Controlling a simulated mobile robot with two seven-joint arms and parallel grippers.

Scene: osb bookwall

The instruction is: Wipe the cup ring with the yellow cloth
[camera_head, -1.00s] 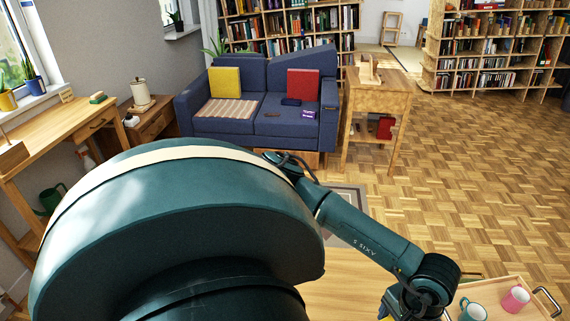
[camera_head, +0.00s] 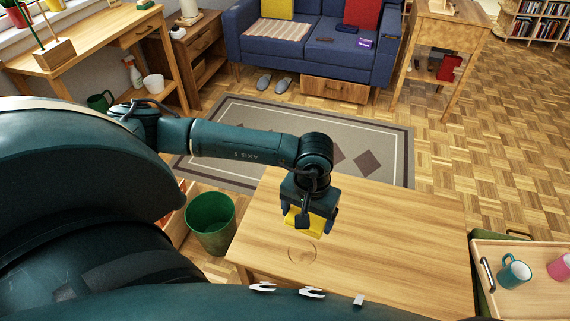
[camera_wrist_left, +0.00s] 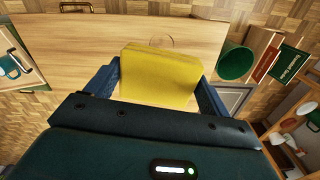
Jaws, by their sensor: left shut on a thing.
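My left gripper (camera_head: 306,218) is shut on the yellow cloth (camera_head: 290,219), which looks like a thick folded pad. The cloth also fills the space between the fingers in the left wrist view (camera_wrist_left: 160,78). The cup ring (camera_head: 302,252) is a faint round mark on the wooden table (camera_head: 400,240), just on the near side of the cloth in the head view. In the left wrist view the ring (camera_wrist_left: 161,41) shows just beyond the cloth's edge. The cloth seems to be held above the table; the exact gap is hard to tell. My right gripper is not in view.
A wooden tray (camera_head: 484,250) with a teal mug (camera_head: 514,272) and a pink mug (camera_head: 562,266) stands at the right. A green bin (camera_head: 210,225) stands on the floor left of the table. The tabletop around the ring is clear.

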